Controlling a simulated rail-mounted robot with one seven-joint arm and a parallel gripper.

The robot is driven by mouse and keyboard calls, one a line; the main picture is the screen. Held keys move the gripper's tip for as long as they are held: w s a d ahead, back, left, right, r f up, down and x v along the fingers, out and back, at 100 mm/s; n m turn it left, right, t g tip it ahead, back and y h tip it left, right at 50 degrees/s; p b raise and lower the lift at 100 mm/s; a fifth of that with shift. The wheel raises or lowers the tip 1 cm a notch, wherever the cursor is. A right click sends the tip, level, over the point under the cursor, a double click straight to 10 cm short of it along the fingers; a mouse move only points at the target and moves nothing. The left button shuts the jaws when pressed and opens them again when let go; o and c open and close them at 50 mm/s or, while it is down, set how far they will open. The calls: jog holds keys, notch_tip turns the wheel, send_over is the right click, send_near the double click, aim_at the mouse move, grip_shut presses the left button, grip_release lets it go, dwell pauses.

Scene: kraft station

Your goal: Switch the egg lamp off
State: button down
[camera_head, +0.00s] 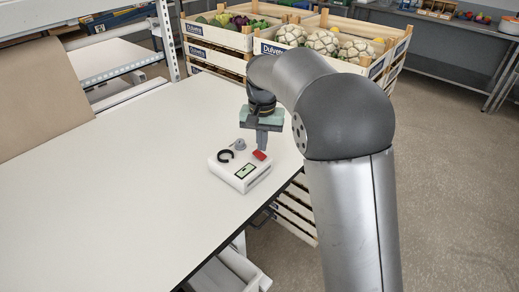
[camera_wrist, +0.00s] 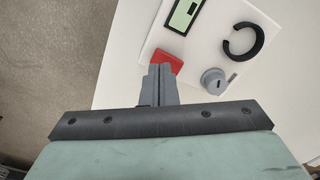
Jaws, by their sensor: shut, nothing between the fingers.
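The egg lamp (camera_head: 239,172) is a white box on the table near its right edge. On top it has a red rocker switch (camera_head: 260,155), a black ring (camera_head: 225,156), a grey knob (camera_head: 240,145) and a green display (camera_head: 245,170). In the wrist view the red switch (camera_wrist: 166,62) lies just beyond my fingertips, with the grey knob (camera_wrist: 214,81) and black ring (camera_wrist: 243,41) to its right. My gripper (camera_head: 262,148) is shut and empty, pointing down at the red switch. I cannot tell whether the fingertips touch it, or whether the switch is on.
The white table (camera_head: 120,190) is clear to the left of the lamp. Wooden crates (camera_head: 215,42) of vegetables stand behind the table, with cauliflowers in one. A brown board (camera_head: 40,100) stands at the left. The table's right edge (camera_head: 240,225) is close to the lamp.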

aim_at(262, 156)
notch_tip(262, 156, up, 5)
jog(key=p, duration=0.3)
jog(key=shift+f, duration=0.15)
dwell(0.4)
jog(key=s+d+r, duration=0.2)
jog(key=s+d, duration=0.8)
jog(key=s, duration=0.2)
jog(key=s+d+f+n, duration=0.1)
jog(key=s+d+f, duration=0.1)
jog(key=s, duration=0.7)
jog(key=s+d+f+t, duration=0.1)
jog(key=s+d+f, duration=0.2)
jog(key=s, duration=0.6)
jog(key=shift+s+d+n, duration=0.35)
jog(key=shift+d+n, duration=0.05)
jog(key=shift+d, duration=0.25)
jog(key=shift+f, duration=0.1)
